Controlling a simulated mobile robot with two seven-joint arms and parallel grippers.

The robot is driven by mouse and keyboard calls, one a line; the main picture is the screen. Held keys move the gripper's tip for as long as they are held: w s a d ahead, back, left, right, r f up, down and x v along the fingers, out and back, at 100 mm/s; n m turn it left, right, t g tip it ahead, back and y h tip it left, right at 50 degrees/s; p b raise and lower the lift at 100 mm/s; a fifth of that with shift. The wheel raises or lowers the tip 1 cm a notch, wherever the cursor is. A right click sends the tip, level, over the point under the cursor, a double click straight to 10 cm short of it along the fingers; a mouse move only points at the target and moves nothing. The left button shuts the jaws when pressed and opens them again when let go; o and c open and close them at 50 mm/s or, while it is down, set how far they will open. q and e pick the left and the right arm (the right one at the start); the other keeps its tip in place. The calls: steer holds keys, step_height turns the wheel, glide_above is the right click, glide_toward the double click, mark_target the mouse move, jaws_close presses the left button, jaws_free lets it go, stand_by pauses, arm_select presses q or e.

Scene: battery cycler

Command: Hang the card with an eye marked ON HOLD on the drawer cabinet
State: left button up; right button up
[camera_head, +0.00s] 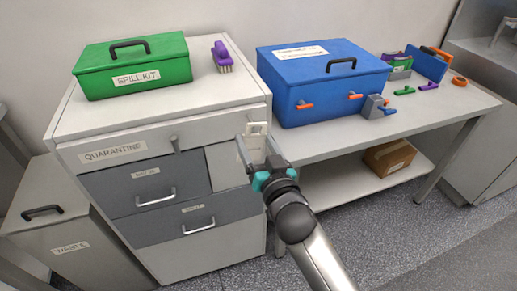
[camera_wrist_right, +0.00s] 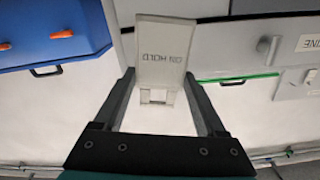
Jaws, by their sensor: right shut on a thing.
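The white card marked ON HOLD (camera_wrist_right: 162,52) is between the fingers of my right gripper (camera_wrist_right: 159,76). Its lettering is upside down in the right wrist view, and a narrower part with a rectangular opening shows at its lower end there. In the head view the card (camera_head: 256,130) stands roughly upright at the right front edge of the drawer cabinet (camera_head: 72,130). My right gripper (camera_head: 258,148) is shut on it. A grey peg (camera_head: 175,145) sticks out of the cabinet's top front, left of the card, and also shows in the right wrist view (camera_wrist_right: 265,46). My left gripper is out of view.
A green spill kit (camera_head: 135,75) and a purple brush (camera_head: 222,57) stand on the cabinet. A blue box (camera_head: 320,85) with orange latches and a grey block (camera_head: 372,107) stand on the bench to the right. A waste bin (camera_head: 70,250) is at left.

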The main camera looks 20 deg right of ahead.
steer(key=shift+w+f+b, duration=0.15)
steer(key=shift+w+b, duration=0.35)
steer(key=shift+w, duration=0.85)
steer(key=shift+w+f+b, duration=0.25)
steer(key=shift+w+b, duration=0.05)
steer(key=shift+w, duration=0.3)
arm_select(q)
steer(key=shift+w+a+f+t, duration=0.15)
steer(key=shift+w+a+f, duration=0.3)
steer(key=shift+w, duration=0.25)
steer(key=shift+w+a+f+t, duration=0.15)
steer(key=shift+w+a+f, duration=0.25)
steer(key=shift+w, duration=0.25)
arm_select(e)
steer(key=shift+w+f, duration=0.2)
steer(key=shift+w, duration=0.1)
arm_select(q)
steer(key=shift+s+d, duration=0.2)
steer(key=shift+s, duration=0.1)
arm_select(e)
steer(key=o, duration=1.2)
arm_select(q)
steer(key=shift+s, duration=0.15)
arm_select(e)
steer(key=shift+o, duration=0.2)
